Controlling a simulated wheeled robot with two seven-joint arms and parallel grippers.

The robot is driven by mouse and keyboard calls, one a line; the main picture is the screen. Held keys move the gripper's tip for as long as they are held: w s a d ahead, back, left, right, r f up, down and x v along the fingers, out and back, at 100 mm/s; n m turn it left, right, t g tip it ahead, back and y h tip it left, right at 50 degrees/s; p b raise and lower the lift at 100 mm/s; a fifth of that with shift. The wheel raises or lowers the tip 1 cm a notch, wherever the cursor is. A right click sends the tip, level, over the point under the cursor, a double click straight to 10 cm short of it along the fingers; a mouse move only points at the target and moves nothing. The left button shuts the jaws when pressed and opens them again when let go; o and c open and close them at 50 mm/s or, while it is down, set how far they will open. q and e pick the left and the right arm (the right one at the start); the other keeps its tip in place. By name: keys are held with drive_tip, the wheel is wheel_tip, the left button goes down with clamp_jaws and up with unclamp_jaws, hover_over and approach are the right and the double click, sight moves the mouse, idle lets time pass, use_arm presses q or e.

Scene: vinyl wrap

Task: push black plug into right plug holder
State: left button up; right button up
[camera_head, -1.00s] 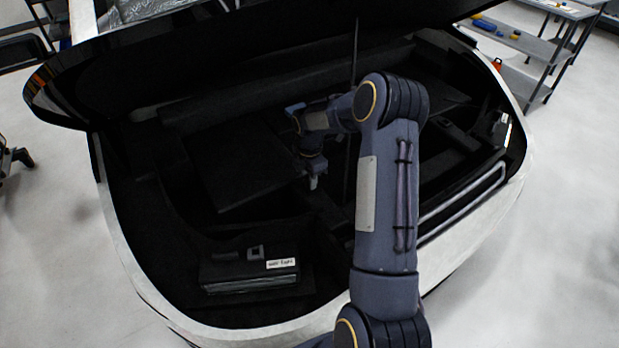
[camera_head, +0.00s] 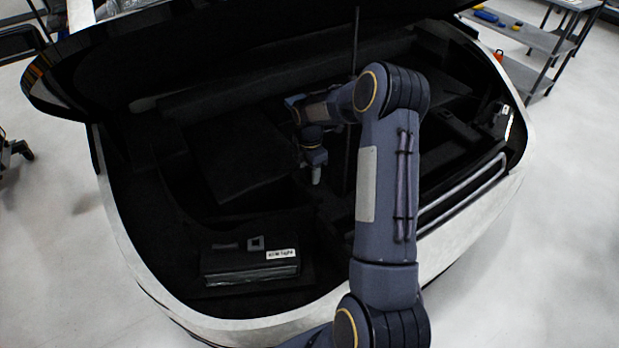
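My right gripper (camera_head: 316,178) points down inside the open car trunk, left of my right forearm. It is small and dark here, and I cannot tell whether its fingers are open or hold anything. I cannot pick out the black plug or the right plug holder with certainty against the black lining. My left gripper is not in view.
A black box (camera_head: 235,268) with a white label stands at the trunk's front left, with a small grey square piece (camera_head: 256,243) on top. The raised lid (camera_head: 210,45) hangs above. A shelf cart (camera_head: 540,40) stands at the back right.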

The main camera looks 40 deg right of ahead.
drive_tip(key=shift+r, duration=0.1)
wheel_tip(320, 180, up, 8)
drive_tip(key=shift+f+b, duration=0.15)
drive_tip(key=shift+b, duration=0.25)
